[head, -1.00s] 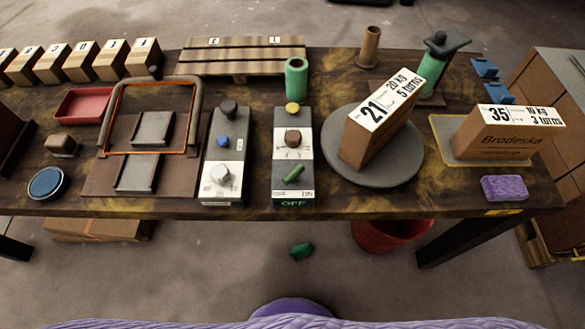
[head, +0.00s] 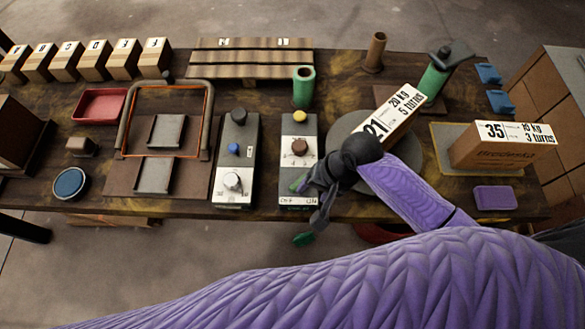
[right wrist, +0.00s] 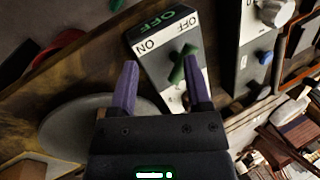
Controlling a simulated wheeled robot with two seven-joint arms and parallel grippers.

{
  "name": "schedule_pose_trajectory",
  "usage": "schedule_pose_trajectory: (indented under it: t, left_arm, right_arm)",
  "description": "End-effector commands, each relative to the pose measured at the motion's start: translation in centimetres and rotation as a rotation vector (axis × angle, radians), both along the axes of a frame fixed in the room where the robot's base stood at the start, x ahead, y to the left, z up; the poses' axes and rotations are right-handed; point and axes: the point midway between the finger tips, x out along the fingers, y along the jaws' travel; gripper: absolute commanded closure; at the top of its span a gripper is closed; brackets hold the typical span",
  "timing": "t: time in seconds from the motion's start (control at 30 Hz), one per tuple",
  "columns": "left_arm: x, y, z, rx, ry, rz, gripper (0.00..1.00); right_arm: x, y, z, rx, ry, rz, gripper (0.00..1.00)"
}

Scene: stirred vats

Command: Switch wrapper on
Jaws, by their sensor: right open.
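The wrapper's control box (head: 299,130) stands between the grey-white box and the turntable (head: 345,124). Its green lever (right wrist: 183,66) shows in the right wrist view, turned with one end towards the printed OFF. The front display (right wrist: 178,23) reads OFF in green. In the head view my right gripper (head: 309,204) is over the front of the control box and partly hides the lever. In the right wrist view my right gripper (right wrist: 160,92) is open and empty, its purple fingers apart with the lever ahead between them. A carton marked 21 (head: 403,103) stands on the turntable. My left gripper is out of view.
A similar box with a white knob (head: 232,182) stands left of the control box. A carton marked 35 (head: 500,148) and a purple block (head: 495,197) are to the right. A green cylinder (head: 304,90) stands behind. A green piece (head: 303,239) lies on the floor.

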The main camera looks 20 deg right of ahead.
Motion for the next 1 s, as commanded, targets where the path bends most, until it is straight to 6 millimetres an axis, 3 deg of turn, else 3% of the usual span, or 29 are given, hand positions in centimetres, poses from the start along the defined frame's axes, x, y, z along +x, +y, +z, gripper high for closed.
schedule_pose_trajectory:
  t: [0.03,0.2,0.33,0.7,0.83,1.0]
  left_arm:
    - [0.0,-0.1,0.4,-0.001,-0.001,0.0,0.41]
    - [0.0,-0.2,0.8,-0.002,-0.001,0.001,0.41]
    - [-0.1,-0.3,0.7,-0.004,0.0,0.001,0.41]
    - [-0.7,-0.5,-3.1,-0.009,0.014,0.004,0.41]
    - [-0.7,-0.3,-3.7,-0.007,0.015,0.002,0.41]
    - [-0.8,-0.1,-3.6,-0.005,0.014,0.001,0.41]
  right_arm:
    - [1.1,-0.4,1.4,0.016,0.04,-0.064,0.38]
    - [3.5,-1.9,4.4,0.067,0.219,-0.325,0.38]
    - [4.3,-2.5,5.6,0.087,0.3,-0.445,0.38]
    - [4.1,0.8,-1.9,0.089,0.313,-0.457,0.38]
    - [4.1,1.4,-3.1,0.09,0.31,-0.458,0.38]
    - [4.0,1.6,-3.2,0.09,0.308,-0.456,0.38]
